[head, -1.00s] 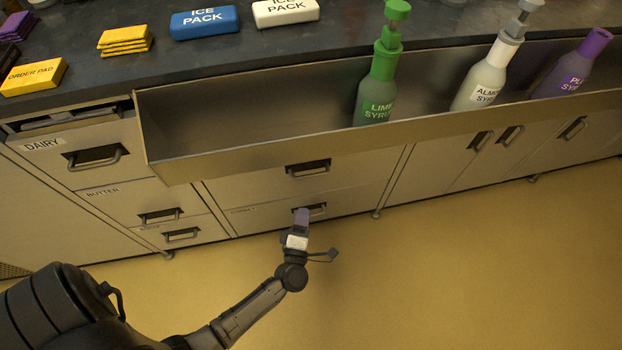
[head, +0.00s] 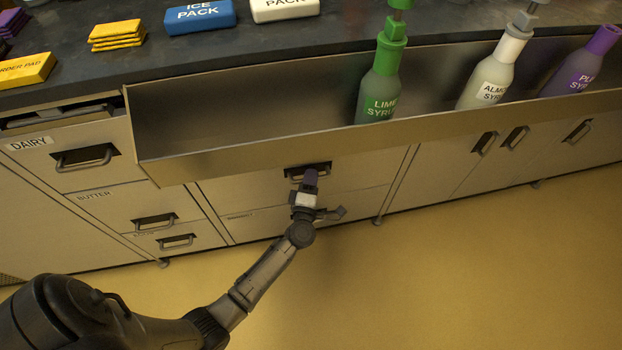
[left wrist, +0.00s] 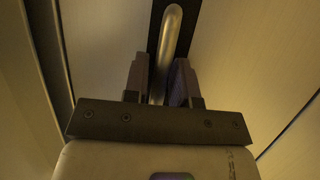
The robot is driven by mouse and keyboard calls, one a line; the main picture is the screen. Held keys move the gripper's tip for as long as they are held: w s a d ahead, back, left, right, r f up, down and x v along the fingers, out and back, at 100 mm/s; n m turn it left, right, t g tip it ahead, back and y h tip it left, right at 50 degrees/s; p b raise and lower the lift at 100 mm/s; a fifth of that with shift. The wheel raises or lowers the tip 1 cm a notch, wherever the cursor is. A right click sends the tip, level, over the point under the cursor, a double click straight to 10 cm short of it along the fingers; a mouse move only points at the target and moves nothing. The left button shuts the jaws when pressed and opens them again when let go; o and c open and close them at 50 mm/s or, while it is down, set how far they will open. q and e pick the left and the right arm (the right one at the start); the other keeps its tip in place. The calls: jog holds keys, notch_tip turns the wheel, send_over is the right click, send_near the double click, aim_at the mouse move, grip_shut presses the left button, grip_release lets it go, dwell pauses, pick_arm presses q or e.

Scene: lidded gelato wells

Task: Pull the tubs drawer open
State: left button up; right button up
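No label reading "tubs" shows; the upper middle drawer (head: 355,172) is partly hidden by the syrup rail, and any label on it is hidden. Its front looks flush with the cabinet. Its handle (head: 306,167) is a bar in a dark recess. My left gripper (head: 310,178) is at this handle, reaching up from below. In the left wrist view the handle bar (left wrist: 171,40) runs between the two fingers (left wrist: 160,80) of my left gripper. The fingers stand apart, with a gap showing beside the bar. My right gripper is not in view.
The steel syrup rail (head: 240,155) juts out just above the gripper and holds lime (head: 379,92), almond and purple bottles. A lower drawer (head: 260,222) lies beneath. Dairy (head: 60,160) and butter drawers stand to the left. The yellow floor (head: 460,270) in front is clear.

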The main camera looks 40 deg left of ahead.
pick_arm(q)
grip_shut()
dwell(0.4)
jog(key=shift+d, duration=0.1)
